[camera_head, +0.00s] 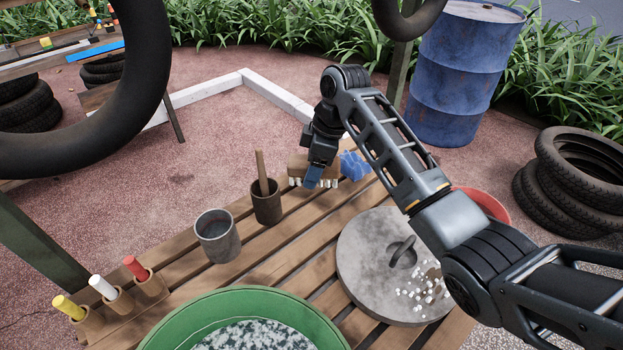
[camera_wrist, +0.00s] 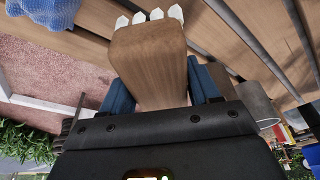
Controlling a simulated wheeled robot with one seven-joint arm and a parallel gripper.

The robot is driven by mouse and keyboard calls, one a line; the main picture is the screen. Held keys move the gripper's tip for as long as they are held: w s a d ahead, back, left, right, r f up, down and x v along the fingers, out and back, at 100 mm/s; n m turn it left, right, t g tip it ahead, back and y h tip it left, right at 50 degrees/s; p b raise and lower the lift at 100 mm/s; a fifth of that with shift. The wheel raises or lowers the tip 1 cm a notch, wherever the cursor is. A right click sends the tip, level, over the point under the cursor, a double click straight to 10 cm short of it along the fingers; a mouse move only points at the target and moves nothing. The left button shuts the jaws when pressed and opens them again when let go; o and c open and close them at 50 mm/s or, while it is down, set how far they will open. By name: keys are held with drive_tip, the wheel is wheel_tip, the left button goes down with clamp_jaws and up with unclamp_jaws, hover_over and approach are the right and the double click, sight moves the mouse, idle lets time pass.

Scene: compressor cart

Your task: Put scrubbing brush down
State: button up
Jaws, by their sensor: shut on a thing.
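The scrubbing brush (camera_head: 298,166) has a brown wooden block and white bristle tufts. It is at the far edge of the slatted wooden table (camera_head: 292,228), bristles facing down. I cannot tell whether the bristles touch the slats. My gripper (camera_head: 314,176) points down and is shut on the brush, with blue fingers partly hiding it. In the wrist view the wooden block (camera_wrist: 150,55) sits between the two blue fingers of my gripper (camera_wrist: 161,85), with the white tufts at its far end.
A blue cloth (camera_head: 353,166) lies just right of the brush. A dark pot (camera_head: 266,206) with a wooden handle and a grey cup (camera_head: 217,237) stand to the left. A round lid (camera_head: 367,262), green tub (camera_head: 190,315) and red bowl (camera_head: 488,203) are nearer. Bare slats lie between.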

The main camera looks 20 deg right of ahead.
sight(312, 192)
drive_tip(key=shift+a+f, duration=0.15)
drive_tip(key=shift+f, duration=1.95)
drive_tip(key=shift+f, duration=0.1)
drive_tip(key=o, duration=1)
drive_tip(key=v, duration=1.2)
